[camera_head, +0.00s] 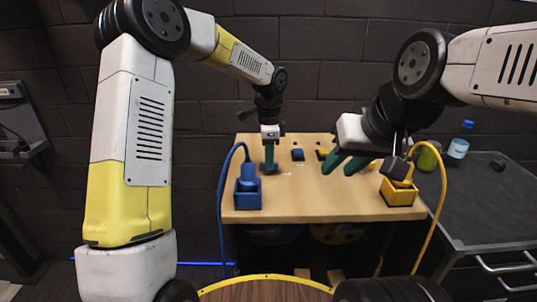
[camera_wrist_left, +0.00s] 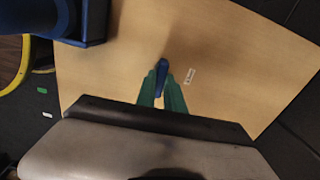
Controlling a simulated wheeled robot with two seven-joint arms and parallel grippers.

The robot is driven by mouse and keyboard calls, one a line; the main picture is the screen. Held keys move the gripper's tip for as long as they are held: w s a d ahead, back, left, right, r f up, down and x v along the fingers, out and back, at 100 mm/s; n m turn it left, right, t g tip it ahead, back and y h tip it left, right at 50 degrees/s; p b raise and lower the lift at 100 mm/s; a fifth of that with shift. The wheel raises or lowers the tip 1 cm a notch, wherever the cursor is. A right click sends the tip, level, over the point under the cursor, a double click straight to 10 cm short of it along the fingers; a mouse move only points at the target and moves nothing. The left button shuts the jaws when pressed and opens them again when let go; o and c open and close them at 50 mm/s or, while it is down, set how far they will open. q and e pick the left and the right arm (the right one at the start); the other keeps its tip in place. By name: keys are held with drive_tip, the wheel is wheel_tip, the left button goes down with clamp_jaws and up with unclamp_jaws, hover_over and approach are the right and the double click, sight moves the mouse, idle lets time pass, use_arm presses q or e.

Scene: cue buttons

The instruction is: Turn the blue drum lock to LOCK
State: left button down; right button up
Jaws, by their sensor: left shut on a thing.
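The blue drum lock (camera_head: 269,171) is on the wooden table, at the tips of my left gripper (camera_head: 269,164). In the left wrist view its blue handle (camera_wrist_left: 162,70) stands between the green fingers of my left gripper (camera_wrist_left: 162,92), which is shut on it. The rest of the lock is mostly hidden by the fingers. A small white label (camera_wrist_left: 190,76) lies just right of the handle; its text is too small to read. My right gripper (camera_head: 345,165) hangs empty over the right part of the table, its green fingers apart.
A blue box (camera_head: 248,201) with a blue plug and cable stands at the table's left front. A yellow box (camera_head: 398,197) with a yellow cable stands at the right. A bottle (camera_head: 459,147) stands on the dark cart (camera_head: 480,205).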

use_arm(q)
drive_tip(key=shift+r+m, duration=0.1)
drive_tip(key=shift+m, duration=0.4)
drive_tip(key=c, duration=1.4)
unclamp_jaws()
drive_tip(key=shift+c, duration=0.2)
wheel_tip(320, 180, up, 7)
drive_tip(key=shift+f, duration=0.1)
drive_tip(key=shift+r, duration=0.45)
